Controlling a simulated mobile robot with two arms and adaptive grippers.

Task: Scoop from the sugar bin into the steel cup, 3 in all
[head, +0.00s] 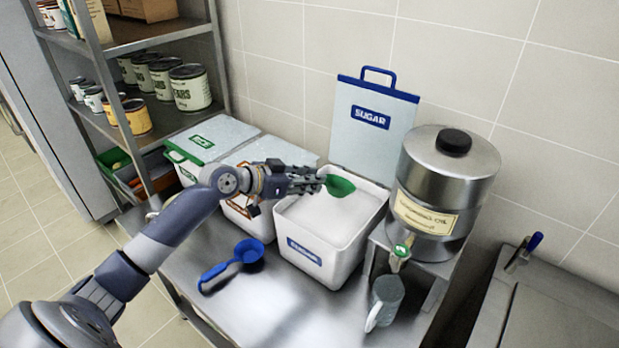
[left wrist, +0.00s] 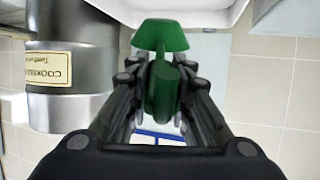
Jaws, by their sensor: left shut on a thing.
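The sugar bin (head: 310,250) is a white tub with a blue label. Its lid (head: 372,135), marked SUGAR, stands up behind it, and white sugar (head: 340,215) shows inside. My left gripper (head: 318,183) is shut on a green scoop (head: 340,185) and holds it over the bin's opening. The green scoop also shows between the fingers in the left wrist view (left wrist: 162,85). I cannot tell whether the scoop holds sugar. My right gripper is not in view.
A steel oil dispenser (head: 447,180) on a stand is right of the bin. A blue scoop (head: 235,262) lies on the counter in front of the bins. Closed bins with orange (head: 270,150) and green (head: 205,138) markings stand to the left. Shelves with cans (head: 190,88) are behind them.

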